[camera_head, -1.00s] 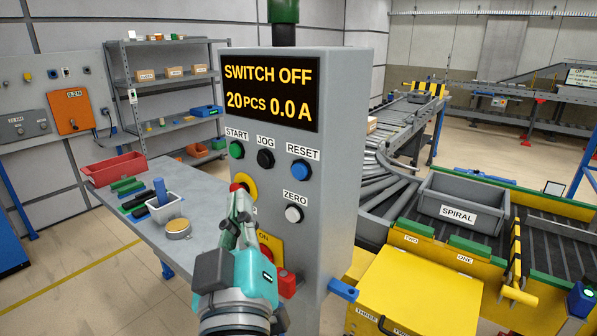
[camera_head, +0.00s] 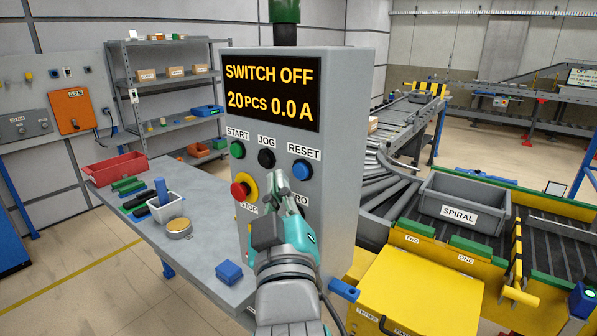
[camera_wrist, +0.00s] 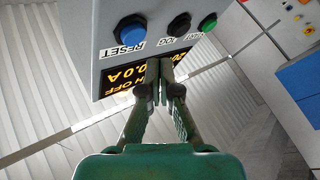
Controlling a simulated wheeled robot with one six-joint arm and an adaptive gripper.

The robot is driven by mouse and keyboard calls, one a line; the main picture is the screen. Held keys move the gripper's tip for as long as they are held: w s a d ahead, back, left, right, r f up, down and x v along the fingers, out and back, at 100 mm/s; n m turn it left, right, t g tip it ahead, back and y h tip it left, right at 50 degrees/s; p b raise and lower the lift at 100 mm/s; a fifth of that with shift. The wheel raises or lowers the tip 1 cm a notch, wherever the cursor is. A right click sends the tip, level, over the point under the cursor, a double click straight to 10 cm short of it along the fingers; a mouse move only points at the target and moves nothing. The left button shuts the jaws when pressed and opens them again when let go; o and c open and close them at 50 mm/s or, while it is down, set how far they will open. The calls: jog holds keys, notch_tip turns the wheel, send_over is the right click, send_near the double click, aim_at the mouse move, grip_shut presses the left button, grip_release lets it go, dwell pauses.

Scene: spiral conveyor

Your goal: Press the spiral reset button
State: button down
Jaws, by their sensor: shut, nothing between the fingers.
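The blue RESET button (camera_head: 301,170) is on the front of the grey control panel (camera_head: 340,140), right of the black JOG button (camera_head: 266,158). It also shows in the wrist view (camera_wrist: 130,30), where the panel appears upside down. The display (camera_head: 270,92) reads "SWITCH OFF" and "20 PCS 0.0 A". My gripper (camera_head: 276,178) is shut and empty in front of the panel, below and left of the RESET button. In the wrist view its closed fingertips (camera_wrist: 158,68) lie apart from the button in the picture. The ZERO button is hidden behind my gripper.
The green START button (camera_head: 237,150) and red STOP button (camera_head: 240,190) are close on the left of the panel. A grey table (camera_head: 205,245) with small items stands at left. A grey bin marked SPIRAL (camera_head: 462,192) and yellow conveyor housing (camera_head: 425,290) are at right.

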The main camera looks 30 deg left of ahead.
jog(key=shift+w+d, duration=0.1)
jog(key=shift+w, duration=0.7)
jog(key=shift+w, duration=0.2)
dwell(0.8)
jog(key=shift+w, duration=0.2)
jog(key=shift+w, duration=0.45)
dwell(0.8)
dwell(0.3)
jog(key=shift+s, duration=0.85)
jog(key=shift+s+a, duration=0.2)
jog(key=shift+s, duration=2.3)
jog(key=shift+f, duration=0.1)
